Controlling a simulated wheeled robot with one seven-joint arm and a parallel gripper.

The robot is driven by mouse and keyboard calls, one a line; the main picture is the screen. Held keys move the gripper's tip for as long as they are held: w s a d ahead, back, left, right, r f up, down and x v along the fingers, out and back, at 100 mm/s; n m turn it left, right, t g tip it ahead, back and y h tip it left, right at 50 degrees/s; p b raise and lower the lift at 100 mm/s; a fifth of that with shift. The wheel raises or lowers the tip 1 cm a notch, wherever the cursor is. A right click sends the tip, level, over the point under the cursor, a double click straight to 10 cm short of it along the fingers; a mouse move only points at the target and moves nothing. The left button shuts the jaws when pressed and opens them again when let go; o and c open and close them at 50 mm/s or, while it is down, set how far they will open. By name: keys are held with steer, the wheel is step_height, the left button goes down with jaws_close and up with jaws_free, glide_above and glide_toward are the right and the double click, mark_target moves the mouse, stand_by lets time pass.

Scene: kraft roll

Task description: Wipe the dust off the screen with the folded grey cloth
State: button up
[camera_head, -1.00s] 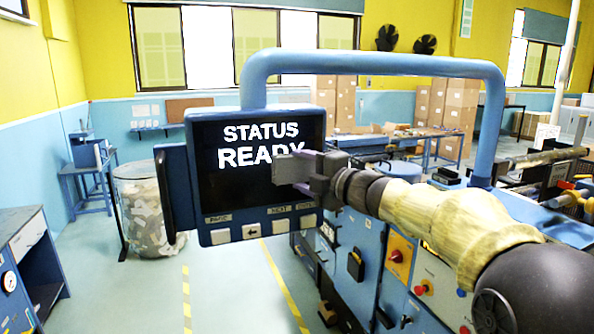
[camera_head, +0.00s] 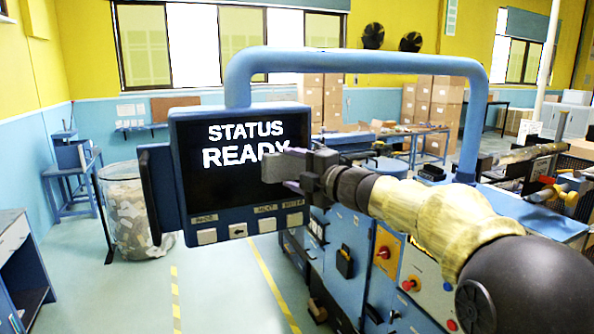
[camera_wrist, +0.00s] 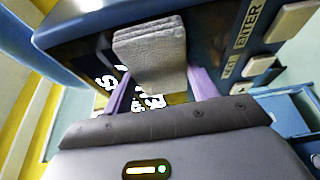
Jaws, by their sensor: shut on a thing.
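The screen (camera_head: 215,190) is a dark panel in a blue frame, lit with white "STATUS READY" text; its edge and part of the text also show in the wrist view. The folded grey cloth (camera_wrist: 150,55) is a thick pad between the two purple fingers of my gripper (camera_wrist: 160,88). In the head view the cloth (camera_head: 280,166) is in front of the screen's right side and covers the end of "READY". My gripper (camera_head: 298,172) is shut on it, coming from the right. I cannot tell whether the cloth touches the glass. No dust is distinguishable.
A row of buttons (camera_head: 238,230) runs below the screen, and a handle (camera_head: 155,190) stands at its left. A thick blue tube (camera_head: 360,62) arches above and down to the right. A machine cabinet (camera_head: 345,245) stands below. The floor at front left is clear.

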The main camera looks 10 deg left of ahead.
mark_target(275, 169)
steer(key=shift+s+a+b, duration=0.2)
steer(key=shift+s+a, duration=0.2)
steer(key=shift+a, duration=0.25)
steer(key=shift+s+a+b, duration=0.15)
steer(key=shift+s+a, duration=0.2)
steer(key=shift+a, duration=0.3)
steer(key=shift+s+a+b, duration=0.3)
steer(key=shift+s+a, duration=0.2)
steer(key=shift+a, duration=0.25)
steer(key=shift+s+a+b, duration=0.25)
steer(key=shift+s+a, duration=0.2)
steer(key=shift+a, duration=0.3)
steer(key=shift+s+a+b, duration=0.2)
steer(key=shift+s+a, duration=0.25)
steer(key=shift+a, duration=0.3)
steer(key=shift+s+a+b, duration=0.2)
steer(key=shift+s+a, duration=0.2)
steer(key=shift+a, duration=0.35)
steer(key=shift+s+d+b, duration=0.25)
steer(key=shift+s+b, duration=0.05)
steer(key=shift+s, duration=0.05)
steer(key=shift+s+d+b, duration=0.2)
steer(key=shift+s+d, duration=0.25)
steer(key=shift+s, duration=0.25)
steer(key=shift+s+d+b, duration=0.15)
steer(key=shift+s+d, duration=0.25)
steer(key=shift+s, duration=0.3)
steer(key=shift+s+d+b, duration=0.2)
steer(key=shift+s+d, duration=0.25)
steer(key=shift+s, duration=0.25)
